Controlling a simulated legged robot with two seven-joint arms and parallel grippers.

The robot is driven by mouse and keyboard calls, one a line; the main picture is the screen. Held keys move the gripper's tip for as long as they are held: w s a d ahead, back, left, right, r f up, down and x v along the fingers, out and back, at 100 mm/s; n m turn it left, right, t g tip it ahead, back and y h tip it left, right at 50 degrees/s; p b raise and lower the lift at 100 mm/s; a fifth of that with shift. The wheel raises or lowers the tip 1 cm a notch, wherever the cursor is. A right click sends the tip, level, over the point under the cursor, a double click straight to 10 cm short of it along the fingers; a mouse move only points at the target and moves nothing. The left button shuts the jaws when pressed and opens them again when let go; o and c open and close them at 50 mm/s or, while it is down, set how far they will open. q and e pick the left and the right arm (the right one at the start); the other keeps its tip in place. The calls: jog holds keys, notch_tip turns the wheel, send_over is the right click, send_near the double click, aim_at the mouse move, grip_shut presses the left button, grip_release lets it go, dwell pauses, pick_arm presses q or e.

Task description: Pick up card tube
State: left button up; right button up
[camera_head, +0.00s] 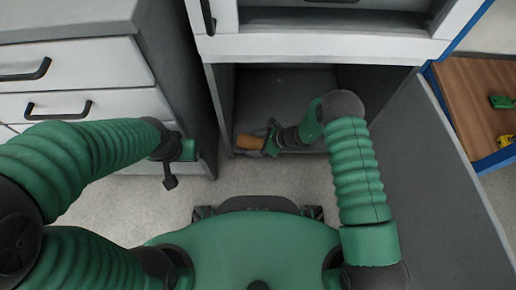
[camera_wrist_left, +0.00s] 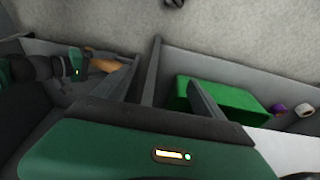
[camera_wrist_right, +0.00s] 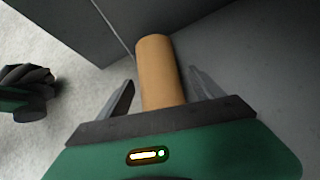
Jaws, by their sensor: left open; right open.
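The card tube (camera_wrist_right: 160,72) is a tan cylinder. In the right wrist view it lies between the two spread fingers of my right gripper (camera_wrist_right: 162,92), with a gap on each side. In the head view the tube (camera_head: 250,142) is low in the open cabinet compartment, beside my right gripper (camera_head: 262,143). The left wrist view also shows the tube (camera_wrist_left: 104,66) near my right arm. My left gripper (camera_head: 170,182) hangs in front of the drawers at the left, away from the tube. In the left wrist view its fingers (camera_wrist_left: 180,80) are apart with nothing between them.
The cabinet (camera_head: 285,85) has its door (camera_head: 430,165) swung open on the right. Drawers (camera_head: 75,75) stand at the left. A wooden-topped table (camera_head: 480,95) is at the far right. The left wrist view shows a green box (camera_wrist_left: 228,103) and small rolls (camera_wrist_left: 303,110).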

jog(key=shift+w+a+f, duration=0.1)
jog(key=shift+a+f, duration=0.1)
jog(key=shift+r, duration=0.15)
